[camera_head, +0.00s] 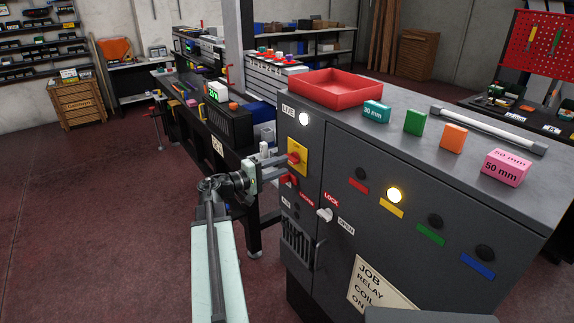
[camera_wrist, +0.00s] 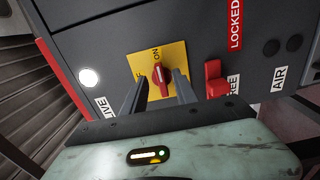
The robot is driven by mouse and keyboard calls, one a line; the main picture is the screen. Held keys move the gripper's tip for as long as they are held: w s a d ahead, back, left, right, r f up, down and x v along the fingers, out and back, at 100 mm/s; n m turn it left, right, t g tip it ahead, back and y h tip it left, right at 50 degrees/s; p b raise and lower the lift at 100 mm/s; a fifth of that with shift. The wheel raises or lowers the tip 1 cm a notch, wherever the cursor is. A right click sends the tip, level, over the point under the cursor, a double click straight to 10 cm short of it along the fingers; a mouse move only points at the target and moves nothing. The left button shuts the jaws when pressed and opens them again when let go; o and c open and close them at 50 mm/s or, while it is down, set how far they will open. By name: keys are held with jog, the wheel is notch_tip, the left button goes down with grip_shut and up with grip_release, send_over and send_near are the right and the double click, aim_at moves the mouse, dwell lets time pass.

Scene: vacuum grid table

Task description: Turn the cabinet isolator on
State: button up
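The cabinet isolator is a red rotary knob (camera_wrist: 161,80) on a yellow plate (camera_wrist: 178,57) marked ON. A second marking is partly hidden by the left finger. In the head view the knob (camera_head: 294,158) is on the grey cabinet's (camera_head: 345,150) left end face. My gripper (camera_wrist: 160,82) is open, with one finger on each side of the knob and small gaps showing; I cannot tell whether either finger touches it. In the head view my gripper (camera_head: 284,164) reaches the plate from the left. The white LIVE lamp (camera_wrist: 89,77) is lit.
A red lever (camera_wrist: 214,80) sits close to the right finger, between LOCKED and FREE labels. A white handle (camera_head: 325,214) by LOCK and OPEN labels is lower down. A red tray (camera_head: 337,98) and coloured blocks stand on top.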

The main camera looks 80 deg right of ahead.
jog(key=v, duration=0.4)
jog(key=shift+w+a, duration=0.25)
jog(key=w+a+n+t+h+p, duration=0.15)
jog(key=w+a+n+t, duration=0.35)
jog(key=w, duration=0.9)
jog(key=w+a+t+h+p, duration=0.1)
jog(key=w+a+t+h, duration=0.15)
jog(key=w+a, duration=0.85)
jog(key=w+a+f+n+t+y+p, duration=0.1)
jog(key=w+a+f+t+y, duration=0.1)
jog(key=w+a+f, duration=0.35)
jog(key=w+a+f+n+t+y, duration=0.25)
jog(key=w+a, duration=0.45)
jog(key=w, duration=0.4)
jog(key=a+f+y, duration=0.3)
jog(key=a+y, duration=0.1)
jog(key=a, duration=0.8)
jog(key=w+a+f+y+p, duration=0.1)
jog(key=a+f+y, duration=0.2)
jog(key=a, duration=0.9)
jog(key=w+a+f+n+t+y, duration=0.1)
jog(key=a+f+y, duration=0.3)
jog(key=a, duration=0.8)
jog(key=shift+a+f+y, duration=0.2)
jog(key=shift+f+y, duration=0.15)
